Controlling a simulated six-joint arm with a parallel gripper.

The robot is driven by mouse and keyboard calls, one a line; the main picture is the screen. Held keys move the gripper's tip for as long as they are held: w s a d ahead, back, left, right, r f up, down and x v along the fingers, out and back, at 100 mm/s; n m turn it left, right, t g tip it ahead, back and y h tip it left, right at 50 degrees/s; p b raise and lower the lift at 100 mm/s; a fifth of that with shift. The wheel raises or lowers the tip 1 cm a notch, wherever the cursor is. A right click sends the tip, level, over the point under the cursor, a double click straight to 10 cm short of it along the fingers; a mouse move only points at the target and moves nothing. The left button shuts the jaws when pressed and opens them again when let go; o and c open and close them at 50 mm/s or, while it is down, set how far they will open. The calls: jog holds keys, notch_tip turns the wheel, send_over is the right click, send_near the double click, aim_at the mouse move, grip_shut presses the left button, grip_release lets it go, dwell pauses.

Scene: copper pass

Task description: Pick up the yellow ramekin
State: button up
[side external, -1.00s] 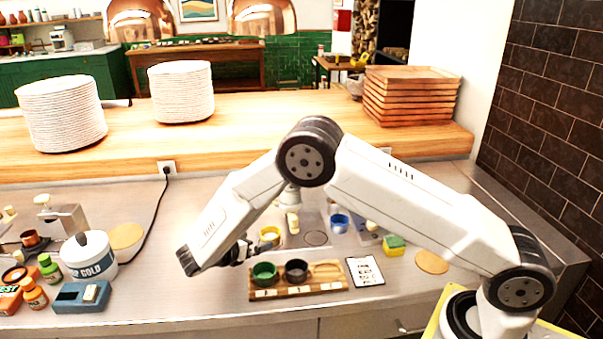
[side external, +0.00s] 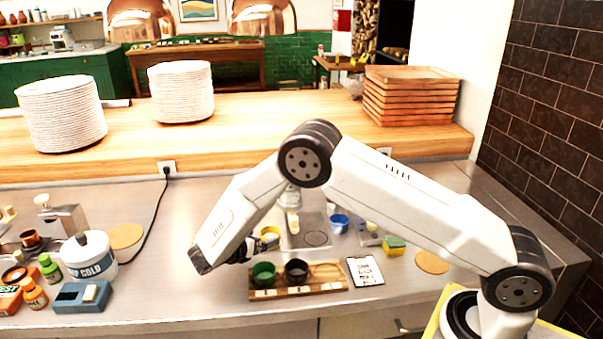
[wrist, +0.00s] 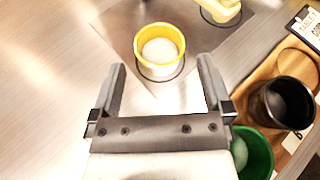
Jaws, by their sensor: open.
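The yellow ramekin (wrist: 160,52) stands upright on the steel counter in the wrist view, with a white inside. It lies just ahead of my gripper (wrist: 160,75), roughly centred between the two fingertips. My gripper is open and empty, and the ramekin appears to be beyond the fingertips. In the side external view the ramekin (side external: 270,233) is partly hidden behind my gripper (side external: 258,244).
A wooden tray (side external: 325,284) holds a green ramekin (side external: 264,273) and a dark ramekin (side external: 296,270), close to my gripper's right finger. A blue ramekin (side external: 339,223), a sponge (side external: 394,245) and a white card (side external: 366,271) lie farther right.

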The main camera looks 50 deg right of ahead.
aim_at(275, 230)
jog(key=shift+x, duration=2.25)
jog(key=shift+r, duration=0.1)
jog(key=c, duration=1.3)
jog(key=shift+r, duration=0.15)
notch_tip(275, 230, up, 10)
